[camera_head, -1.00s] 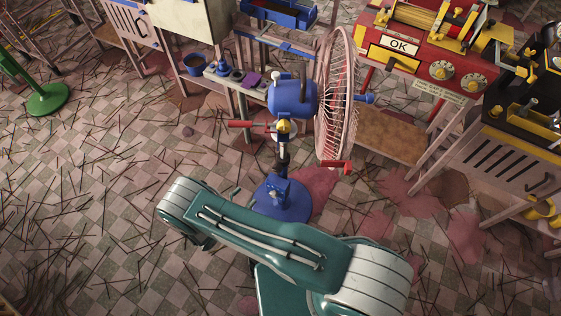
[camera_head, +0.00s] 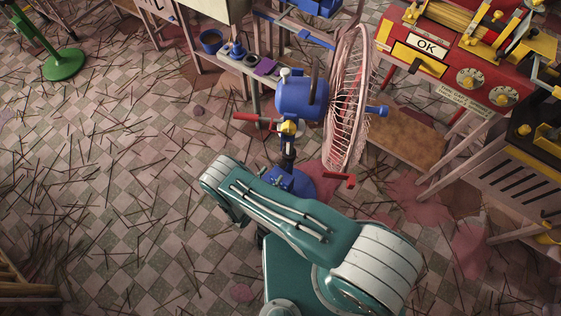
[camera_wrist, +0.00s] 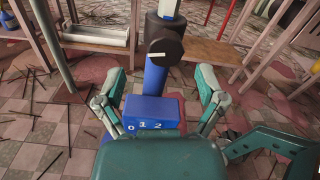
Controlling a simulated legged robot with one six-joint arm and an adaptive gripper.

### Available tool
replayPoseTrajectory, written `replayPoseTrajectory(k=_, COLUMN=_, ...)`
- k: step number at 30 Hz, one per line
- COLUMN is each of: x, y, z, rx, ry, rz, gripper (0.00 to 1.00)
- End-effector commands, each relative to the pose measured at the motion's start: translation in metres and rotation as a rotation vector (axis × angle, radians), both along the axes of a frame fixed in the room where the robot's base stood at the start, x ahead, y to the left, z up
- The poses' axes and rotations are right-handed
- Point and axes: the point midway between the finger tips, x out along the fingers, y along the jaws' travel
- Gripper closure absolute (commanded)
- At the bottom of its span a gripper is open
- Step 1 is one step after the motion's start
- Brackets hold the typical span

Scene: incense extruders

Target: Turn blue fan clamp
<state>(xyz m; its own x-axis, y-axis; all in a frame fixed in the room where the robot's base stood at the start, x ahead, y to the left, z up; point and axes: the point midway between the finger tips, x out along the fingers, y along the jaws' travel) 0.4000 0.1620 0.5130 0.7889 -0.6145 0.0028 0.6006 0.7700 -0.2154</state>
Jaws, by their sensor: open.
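The blue fan (camera_head: 300,98) stands upright on the floor, its pinkish wire cage (camera_head: 350,98) turned to the right. A yellow knob (camera_head: 289,127) and a red handle (camera_head: 252,117) sit below its motor. Its blue base (camera_head: 299,184) is partly hidden by my arm. In the wrist view, the fan's blue pole (camera_wrist: 155,78) rises from a blue box (camera_wrist: 152,108) marked 0, 1, 2. A dark round clamp knob (camera_wrist: 165,46) with a pale bar sits on a black collar above. My gripper (camera_wrist: 160,76) is open and empty, its fingers apart on either side of the pole, below the knob.
A red machine with an OK sign (camera_head: 428,47) stands on a table at the right, beside a black and yellow one (camera_head: 535,140). A workbench (camera_head: 232,72) is behind the fan. A green stand (camera_head: 64,64) is far left. Thin sticks litter the otherwise open tiled floor at left.

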Motion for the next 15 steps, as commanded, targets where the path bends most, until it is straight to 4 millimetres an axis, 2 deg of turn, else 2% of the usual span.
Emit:
replayPoseTrajectory(k=1, x=0.008, y=-0.008, z=0.0, rx=0.001, ry=0.0, rz=-0.006, gripper=0.11)
replayPoseTrajectory(k=6, x=0.029, y=-0.024, z=0.0, rx=0.0, ry=0.0, rz=-0.005, gripper=0.11)
replayPoseTrajectory(k=15, x=0.043, y=-0.033, z=0.0, rx=-0.003, ry=0.0, rz=-0.001, gripper=0.11)
